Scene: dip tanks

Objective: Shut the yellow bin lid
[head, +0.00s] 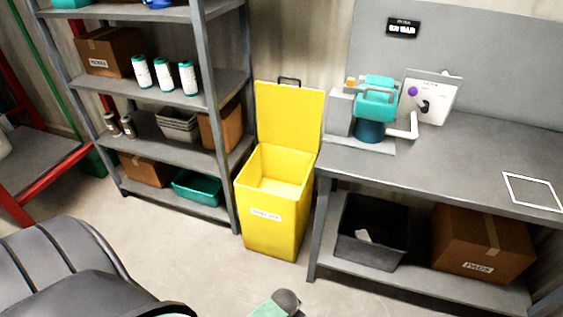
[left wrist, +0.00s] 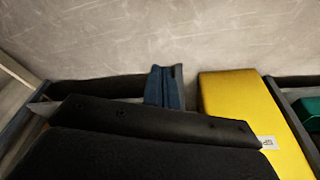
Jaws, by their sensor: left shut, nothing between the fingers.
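The yellow bin (head: 266,222) stands on the floor between the shelving and the workbench. Its yellow lid (head: 290,115) is open and stands upright at the back, against the wall side, with a dark handle (head: 289,82) on its top edge. The bin's inside shows and looks empty. In the left wrist view, the yellow bin (left wrist: 240,105) shows at the right, with part of its white label. My left gripper (left wrist: 160,120) is dark, shut and empty in the lower part of that view, apart from the lid. My right gripper is not in view.
The grey shelving (head: 218,105) stands close on the bin's left. The workbench (head: 475,150) stands close on its right, carrying a teal machine (head: 376,100). A black tub (head: 372,232) and a cardboard box (head: 484,240) sit underneath. The floor (head: 190,255) before the bin is clear.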

